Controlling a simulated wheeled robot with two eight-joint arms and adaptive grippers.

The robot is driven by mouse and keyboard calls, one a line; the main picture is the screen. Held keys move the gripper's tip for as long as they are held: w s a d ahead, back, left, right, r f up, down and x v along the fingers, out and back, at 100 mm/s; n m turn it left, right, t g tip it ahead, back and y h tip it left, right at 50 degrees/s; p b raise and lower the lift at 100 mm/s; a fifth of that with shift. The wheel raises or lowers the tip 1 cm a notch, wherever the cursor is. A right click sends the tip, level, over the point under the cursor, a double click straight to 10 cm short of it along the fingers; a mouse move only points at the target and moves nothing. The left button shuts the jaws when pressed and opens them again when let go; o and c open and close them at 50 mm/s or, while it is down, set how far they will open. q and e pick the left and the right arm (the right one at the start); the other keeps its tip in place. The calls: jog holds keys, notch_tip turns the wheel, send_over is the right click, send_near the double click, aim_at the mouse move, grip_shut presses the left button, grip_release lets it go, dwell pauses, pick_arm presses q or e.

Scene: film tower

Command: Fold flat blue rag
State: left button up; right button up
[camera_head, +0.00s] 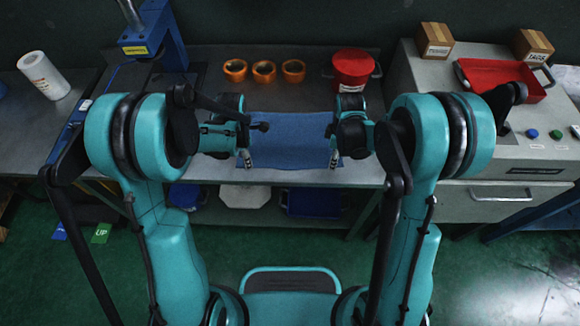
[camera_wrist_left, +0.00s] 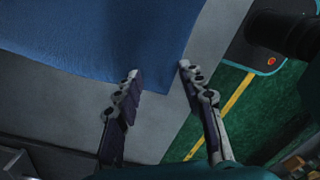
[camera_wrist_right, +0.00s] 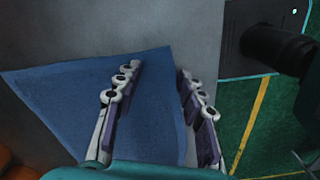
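The blue rag (camera_head: 290,135) lies spread flat on the grey table at its front middle. My left gripper (camera_head: 247,158) is at the rag's left front part and my right gripper (camera_head: 335,158) at its right front part. In the left wrist view the rag (camera_wrist_left: 110,35) reaches a corner near the open fingertips (camera_wrist_left: 158,69). In the right wrist view the rag (camera_wrist_right: 70,105) extends under and between the open fingers (camera_wrist_right: 159,68), with an edge by the tips. Both grippers look empty; whether the fingers touch the cloth I cannot tell.
Several orange tape rolls (camera_head: 264,71) and a red pot (camera_head: 352,69) stand behind the rag. A red tray (camera_head: 500,80) and cardboard boxes (camera_head: 434,40) sit on the right-hand cabinet. The table's front edge (camera_head: 300,181) is close to the rag.

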pick_arm(q)
jog(key=shift+f, duration=0.15)
pick_arm(e)
jog(key=shift+f, duration=0.2)
pick_arm(q)
jog(key=shift+f, duration=0.1)
grip_shut()
pick_arm(e)
grip_shut()
